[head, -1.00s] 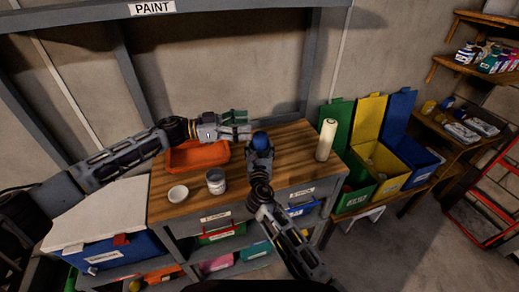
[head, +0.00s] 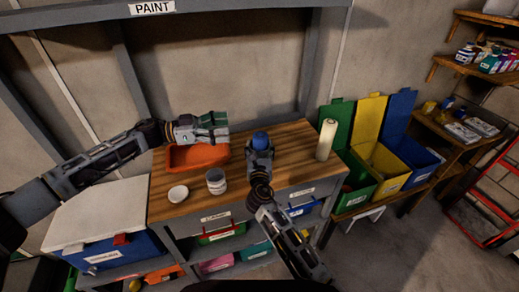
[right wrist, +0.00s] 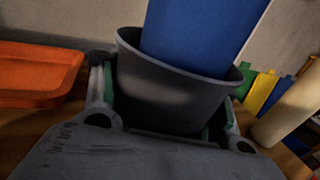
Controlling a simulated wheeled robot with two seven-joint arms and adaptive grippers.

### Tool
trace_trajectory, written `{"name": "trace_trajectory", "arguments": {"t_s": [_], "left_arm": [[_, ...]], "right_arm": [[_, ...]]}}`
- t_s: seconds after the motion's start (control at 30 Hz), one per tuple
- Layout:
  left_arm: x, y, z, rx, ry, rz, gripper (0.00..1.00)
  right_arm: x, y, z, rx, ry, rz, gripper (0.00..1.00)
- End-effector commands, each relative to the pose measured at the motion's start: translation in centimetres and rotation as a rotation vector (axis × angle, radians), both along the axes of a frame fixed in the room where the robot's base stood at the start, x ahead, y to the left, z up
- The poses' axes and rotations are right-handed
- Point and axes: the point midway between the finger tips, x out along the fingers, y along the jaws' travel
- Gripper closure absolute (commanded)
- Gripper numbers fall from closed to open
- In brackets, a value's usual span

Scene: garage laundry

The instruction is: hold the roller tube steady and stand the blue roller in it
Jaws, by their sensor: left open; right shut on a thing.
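The blue roller (head: 260,138) stands in the dark grey roller tube; only its blue top shows above my right gripper in the head view. In the right wrist view the blue roller (right wrist: 195,35) rises out of the open mouth of the roller tube (right wrist: 165,92), leaning a little. My right gripper (head: 261,155) is shut on the roller tube, with a finger on each side of it. My left gripper (head: 226,126) is open and empty above the orange tray, to the left of the roller and apart from it. The tube's base is hidden.
An orange tray (head: 178,158) lies at the bench's back left. A tin (head: 216,182) and a white lid (head: 178,193) are at the front left. A cream roll (head: 325,140) stands at the right end, beside green, yellow and blue bins (head: 385,160). Bench (head: 290,155) is clear between roller and roll.

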Motion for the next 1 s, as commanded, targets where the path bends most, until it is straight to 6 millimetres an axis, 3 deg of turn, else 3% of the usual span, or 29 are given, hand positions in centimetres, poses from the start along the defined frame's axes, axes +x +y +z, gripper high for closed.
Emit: {"name": "trace_trajectory", "arguments": {"t_s": [0.33,0.37,0.53,1.0], "left_arm": [[0.01,-0.02,0.01,0.000,0.000,0.000,0.29],[0.01,-0.02,0.01,0.000,0.000,0.000,0.29],[0.01,-0.02,0.01,0.000,0.000,0.000,0.29],[0.01,-0.02,0.01,0.000,0.000,0.000,0.29]], "right_arm": [[0.01,0.00,0.02,0.000,0.000,0.000,0.64],[0.01,0.00,0.02,0.000,0.000,0.000,0.38],[0.01,0.00,0.02,0.000,0.000,0.000,0.16],[-0.20,0.00,0.00,0.000,0.000,0.000,0.14]]}}
